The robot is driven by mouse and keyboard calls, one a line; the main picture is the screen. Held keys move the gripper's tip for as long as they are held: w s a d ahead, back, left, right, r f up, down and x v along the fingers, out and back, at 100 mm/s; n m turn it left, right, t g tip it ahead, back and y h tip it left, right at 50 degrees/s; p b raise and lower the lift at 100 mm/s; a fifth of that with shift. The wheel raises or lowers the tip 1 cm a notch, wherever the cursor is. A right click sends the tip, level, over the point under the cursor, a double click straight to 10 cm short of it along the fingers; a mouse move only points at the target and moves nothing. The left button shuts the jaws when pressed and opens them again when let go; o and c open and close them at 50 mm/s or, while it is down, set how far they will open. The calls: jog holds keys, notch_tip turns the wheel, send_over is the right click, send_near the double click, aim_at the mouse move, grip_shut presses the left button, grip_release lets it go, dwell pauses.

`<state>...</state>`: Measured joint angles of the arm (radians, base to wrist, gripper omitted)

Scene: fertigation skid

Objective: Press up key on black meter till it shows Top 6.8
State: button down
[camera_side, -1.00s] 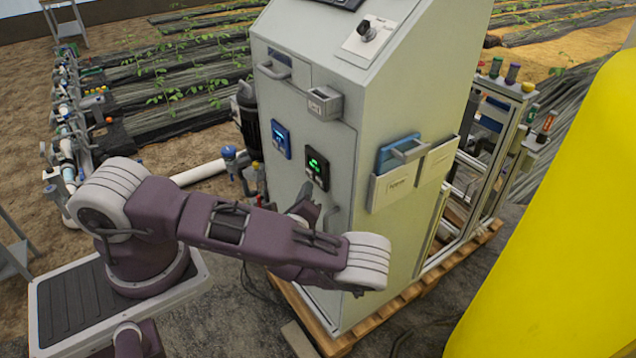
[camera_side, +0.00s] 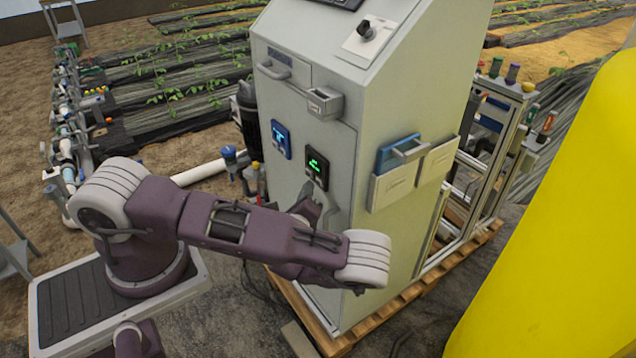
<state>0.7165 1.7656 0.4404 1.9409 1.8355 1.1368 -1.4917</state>
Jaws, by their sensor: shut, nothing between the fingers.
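The black meter (camera_side: 316,168) sits on the front face of the pale grey cabinet, with a lit green display too small to read. A blue meter (camera_side: 281,139) with a lit display is beside it on the left. My gripper (camera_side: 306,190) is at the lower part of the black meter, close to its keys. My arm hides most of the gripper, and the fingers look shut and empty. I cannot tell whether the fingertips touch a key, and the key markings are too small to make out.
The cabinet (camera_side: 390,75) stands on a wooden pallet (camera_side: 385,318). A small open drawer (camera_side: 325,103) and a handle (camera_side: 273,70) stick out above the meters. Holders (camera_side: 398,186) with a blue item are on the right side. A yellow surface (camera_side: 560,230) fills the right edge.

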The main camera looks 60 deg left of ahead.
jog(key=shift+w, duration=0.25)
jog(key=shift+w, duration=0.35)
dwell(0.7)
jog(key=shift+s, duration=0.75)
jog(key=s, duration=0.5)
dwell(1.3)
